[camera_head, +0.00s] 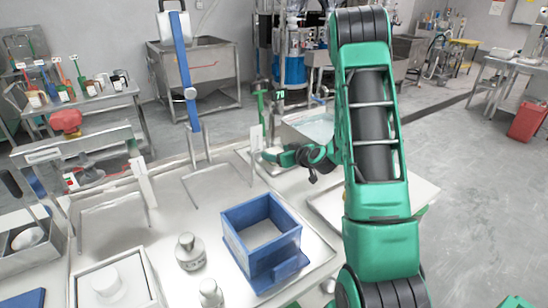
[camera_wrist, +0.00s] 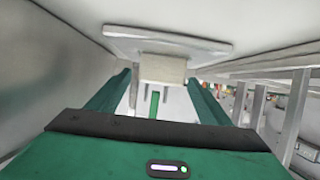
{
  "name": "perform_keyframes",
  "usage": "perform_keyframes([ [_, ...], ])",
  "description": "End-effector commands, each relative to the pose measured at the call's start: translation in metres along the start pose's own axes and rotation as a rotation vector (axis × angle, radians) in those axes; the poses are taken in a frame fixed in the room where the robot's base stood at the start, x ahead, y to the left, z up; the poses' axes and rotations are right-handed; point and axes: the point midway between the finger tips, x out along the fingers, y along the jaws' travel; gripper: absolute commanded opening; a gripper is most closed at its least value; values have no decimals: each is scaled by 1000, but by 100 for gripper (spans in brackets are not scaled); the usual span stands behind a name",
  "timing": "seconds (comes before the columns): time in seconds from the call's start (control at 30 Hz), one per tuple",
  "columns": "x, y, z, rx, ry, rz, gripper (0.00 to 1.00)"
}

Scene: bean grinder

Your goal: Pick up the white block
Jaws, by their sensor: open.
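My gripper (camera_head: 274,154) reaches left from the green arm, low over the far right of the workbench. In the wrist view its two green fingers (camera_wrist: 158,90) are spread apart. A pale block (camera_wrist: 162,70) is seen between the finger ends, below a flat white plate (camera_wrist: 165,40). I cannot tell whether the fingers touch it. In the head view a white upright piece (camera_head: 256,138) stands just left of the fingertips. I cannot tell whether this is the same block. Part of the gripper is hard to make out there.
A blue square frame (camera_head: 262,275) stands on the bench with metal bottles (camera_head: 190,252) to its left. A tall blue post (camera_head: 186,80) and another white upright (camera_head: 143,183) stand further left. A green upright tool (camera_head: 260,103) is close behind the gripper.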

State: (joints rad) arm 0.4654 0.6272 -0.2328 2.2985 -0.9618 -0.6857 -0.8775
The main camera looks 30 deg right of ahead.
Motion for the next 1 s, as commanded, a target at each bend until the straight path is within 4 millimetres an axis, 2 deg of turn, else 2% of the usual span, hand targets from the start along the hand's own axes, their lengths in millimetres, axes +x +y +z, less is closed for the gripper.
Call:
perform_keyframes([
  [0.1,16,-1,0,-1,1,0,73],
  [0.2,23,-1,0,-1,0,0,73],
  [0.47,25,0,0,0,0,1,73],
  [0.67,24,0,0,0,0,0,25],
  [0.73,24,0,0,0,1,0,24],
  [0.77,24,0,0,0,1,1,20],
  [1.0,24,-1,-2,0,2,0,20],
])
